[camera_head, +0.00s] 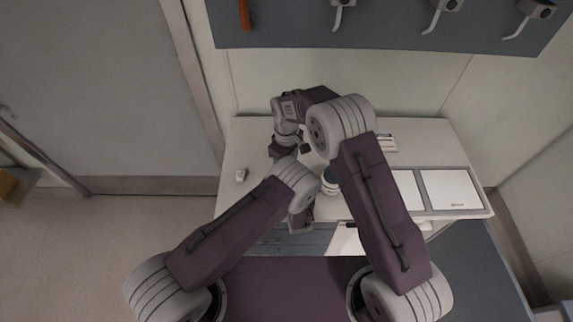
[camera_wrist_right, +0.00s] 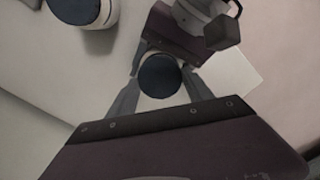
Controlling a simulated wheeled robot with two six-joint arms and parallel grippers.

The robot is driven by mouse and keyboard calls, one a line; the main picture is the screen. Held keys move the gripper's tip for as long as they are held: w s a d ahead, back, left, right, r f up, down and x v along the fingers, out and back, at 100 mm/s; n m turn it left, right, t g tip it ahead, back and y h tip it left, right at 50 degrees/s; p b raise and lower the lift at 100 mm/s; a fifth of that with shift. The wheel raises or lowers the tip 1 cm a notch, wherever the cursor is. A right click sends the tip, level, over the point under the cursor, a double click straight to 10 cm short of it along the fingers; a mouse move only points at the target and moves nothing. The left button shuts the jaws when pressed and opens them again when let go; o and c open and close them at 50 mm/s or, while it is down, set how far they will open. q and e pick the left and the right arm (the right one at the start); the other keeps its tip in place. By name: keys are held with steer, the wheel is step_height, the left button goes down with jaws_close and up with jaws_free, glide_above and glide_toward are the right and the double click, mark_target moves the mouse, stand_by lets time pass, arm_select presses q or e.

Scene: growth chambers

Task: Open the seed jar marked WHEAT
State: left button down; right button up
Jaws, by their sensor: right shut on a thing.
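In the right wrist view, a round dark-topped thing (camera_wrist_right: 160,75), which looks like a jar lid, sits between the fingers of my right gripper (camera_wrist_right: 160,82). The gripper is shut on it. No label shows, so I cannot tell whether it is the WHEAT jar or whether a jar hangs below. A second pale jar with a dark lid (camera_wrist_right: 79,8) stands at the top left. In the head view, a pale jar with a blue band (camera_head: 329,184) shows partly between my arms. My left gripper (camera_head: 300,220) is mostly hidden by its arm; its jaws cannot be made out.
The white bench (camera_head: 240,205) has a small pale object (camera_head: 241,175) at its left. White panels (camera_head: 450,188) lie at the right. A dark wall board (camera_head: 400,28) with hanging tools is behind. My crossed arms hide the bench's middle; its left part is mostly clear.

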steer(key=shift+r, duration=0.4)
step_height(320, 180, up, 3)
steer(key=shift+r, duration=0.5)
arm_select(q)
steer(key=shift+c, duration=0.6)
jaws_free()
